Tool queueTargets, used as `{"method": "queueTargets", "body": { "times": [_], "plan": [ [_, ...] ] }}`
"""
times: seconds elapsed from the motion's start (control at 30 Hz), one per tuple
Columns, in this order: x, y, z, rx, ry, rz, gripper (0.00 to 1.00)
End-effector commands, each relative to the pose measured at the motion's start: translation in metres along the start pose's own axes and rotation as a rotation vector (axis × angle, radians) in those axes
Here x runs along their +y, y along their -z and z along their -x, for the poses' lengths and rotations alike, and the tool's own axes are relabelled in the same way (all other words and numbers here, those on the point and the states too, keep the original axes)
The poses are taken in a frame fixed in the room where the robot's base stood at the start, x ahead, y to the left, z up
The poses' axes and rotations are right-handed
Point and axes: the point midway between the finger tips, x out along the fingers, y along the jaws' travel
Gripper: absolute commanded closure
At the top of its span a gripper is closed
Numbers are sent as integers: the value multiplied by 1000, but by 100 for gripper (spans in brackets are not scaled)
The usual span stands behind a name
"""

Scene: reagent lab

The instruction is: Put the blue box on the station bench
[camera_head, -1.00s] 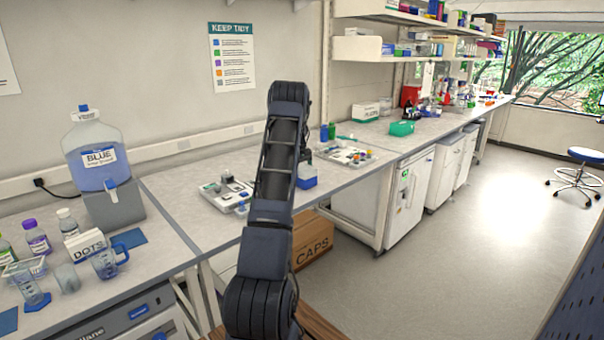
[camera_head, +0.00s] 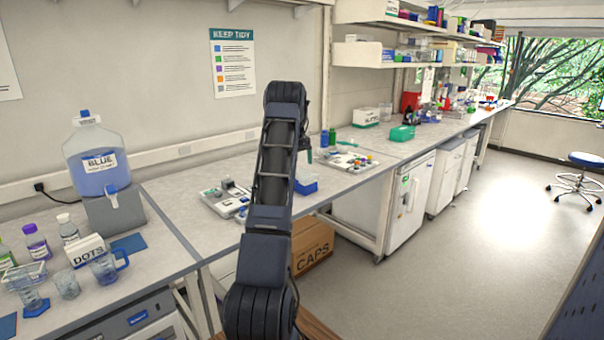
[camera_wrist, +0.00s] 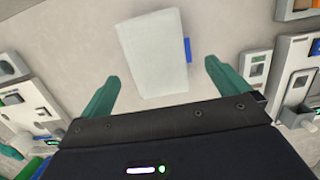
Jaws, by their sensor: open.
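The blue box (camera_head: 306,187) sits near the front edge of the middle bench (camera_head: 178,192), partly hidden behind my arm. In the wrist view, a white-topped box (camera_wrist: 152,45) with a strip of blue at its right side appears to be the same box. My gripper (camera_wrist: 161,74) is open, with its two teal fingers apart. The box shows beyond and between the fingertips, without visible contact. In the head view, a teal fingertip (camera_head: 309,156) shows above the box. The rest of the gripper is mostly hidden by my arm.
A green bottle (camera_head: 332,137) stands behind. A blue-liquid jug (camera_head: 99,165) and glassware stand on the left bench. A CAPS carton (camera_head: 312,246) is under the bench.

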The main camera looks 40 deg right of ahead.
Motion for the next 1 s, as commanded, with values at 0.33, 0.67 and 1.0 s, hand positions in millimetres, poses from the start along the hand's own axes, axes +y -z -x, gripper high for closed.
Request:
{"method": "queueTargets", "body": {
  "times": [0.33, 0.67, 1.0],
  "plan": [
    [0, 0, 38, 0, 0, 1, 0],
    [-28, 6, 64, 14, -15, 5, 0],
    [-166, 6, 150, 86, -75, 10, 0]
  ]
}}
